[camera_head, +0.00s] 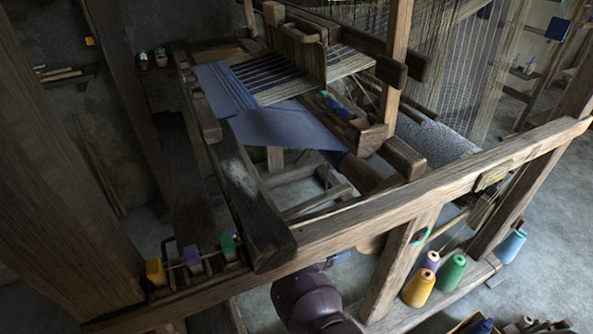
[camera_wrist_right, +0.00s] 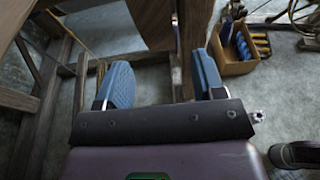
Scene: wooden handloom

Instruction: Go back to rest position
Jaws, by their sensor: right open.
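My right gripper (camera_wrist_right: 163,78) shows in the right wrist view with its two blue finger pads wide apart. Nothing is held between them; a wooden post of the loom stands behind the gap. In the head view a dark purple link of my own arm shows at the bottom centre, below the loom's front beam (camera_head: 340,218). The right fingers cannot be made out there. My left gripper is in neither view. The wooden handloom (camera_head: 398,60) fills the head view, with blue striped cloth (camera_head: 275,125) on it.
Yarn cones, including a yellow one (camera_head: 419,288) and a green one (camera_head: 451,272), stand on a low board right of my arm. Small coloured spools (camera_head: 191,257) sit at the beam's left end. A wooden box (camera_wrist_right: 238,58) lies on the floor.

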